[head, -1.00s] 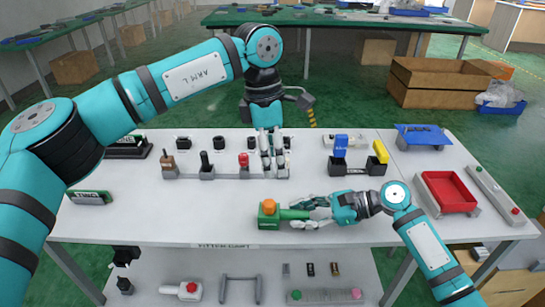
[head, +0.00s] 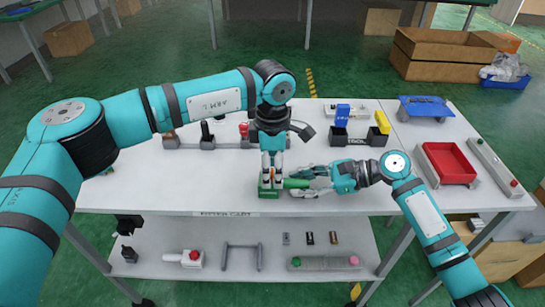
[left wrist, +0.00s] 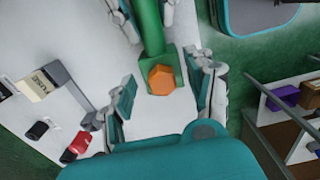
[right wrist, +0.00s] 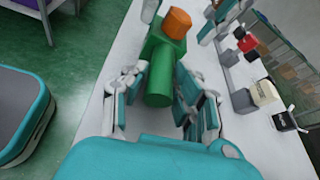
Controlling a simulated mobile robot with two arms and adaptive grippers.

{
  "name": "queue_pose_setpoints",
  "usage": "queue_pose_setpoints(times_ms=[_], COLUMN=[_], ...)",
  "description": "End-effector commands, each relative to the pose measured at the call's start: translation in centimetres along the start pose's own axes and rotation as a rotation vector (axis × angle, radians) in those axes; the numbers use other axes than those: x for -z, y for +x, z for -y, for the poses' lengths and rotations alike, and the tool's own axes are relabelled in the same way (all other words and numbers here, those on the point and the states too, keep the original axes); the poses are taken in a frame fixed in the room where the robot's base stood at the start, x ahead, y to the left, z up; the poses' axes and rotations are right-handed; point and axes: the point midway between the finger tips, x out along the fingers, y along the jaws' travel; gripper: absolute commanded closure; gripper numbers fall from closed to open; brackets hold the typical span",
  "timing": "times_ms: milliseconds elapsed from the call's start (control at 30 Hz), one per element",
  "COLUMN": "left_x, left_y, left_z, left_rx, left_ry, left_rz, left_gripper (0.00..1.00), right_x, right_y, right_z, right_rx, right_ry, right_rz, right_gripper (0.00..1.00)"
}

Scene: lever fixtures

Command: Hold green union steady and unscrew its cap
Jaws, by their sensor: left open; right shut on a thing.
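The green union (head: 290,183) lies on the white cart top near its front edge. Its orange hex cap (left wrist: 164,80) faces up in the left wrist view and also shows in the right wrist view (right wrist: 177,23). My right gripper (head: 308,180) is shut on the union's green pipe (right wrist: 159,84) from the right. My left gripper (head: 271,176) points down over the cap end. In the left wrist view its fingers (left wrist: 162,92) are open, one on either side of the cap and apart from it.
A row of lever fixtures (head: 207,137) stands behind, partly hidden by my left arm. Black bins (head: 347,137) and a red tray (head: 447,163) are to the right. The cart top left of the union is clear. A lower shelf (head: 230,239) holds small parts.

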Motion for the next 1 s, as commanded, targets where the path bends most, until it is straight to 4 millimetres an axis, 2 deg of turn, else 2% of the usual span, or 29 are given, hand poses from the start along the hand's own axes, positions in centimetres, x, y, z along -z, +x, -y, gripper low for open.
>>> queue_pose_setpoints(times_ms=[300,700,833,1000], left_x=[-0.01,-0.01,-0.01,0.03], left_y=[0.26,0.22,0.22,0.23], left_z=[0.01,0.01,-0.04,-0.23], left_rx=[0.0,0.0,0.0,0.0], left_ry=[0.0,0.001,-0.055,-0.29], left_rz=[0.0,0.0,0.0,-0.001], left_gripper=[0.46,0.98,0.98,0.98], right_x=[0.07,0.07,0.07,0.07], right_y=[0.01,0.0,0.0,0.0], right_z=[-0.01,-0.01,-0.01,-0.01], right_rx=[0.0,0.0,0.0,0.0], right_ry=[0.001,0.001,0.001,0.001], right_rz=[-0.001,-0.001,-0.001,-0.001], right_gripper=[1.0,1.0,1.0,1.0])
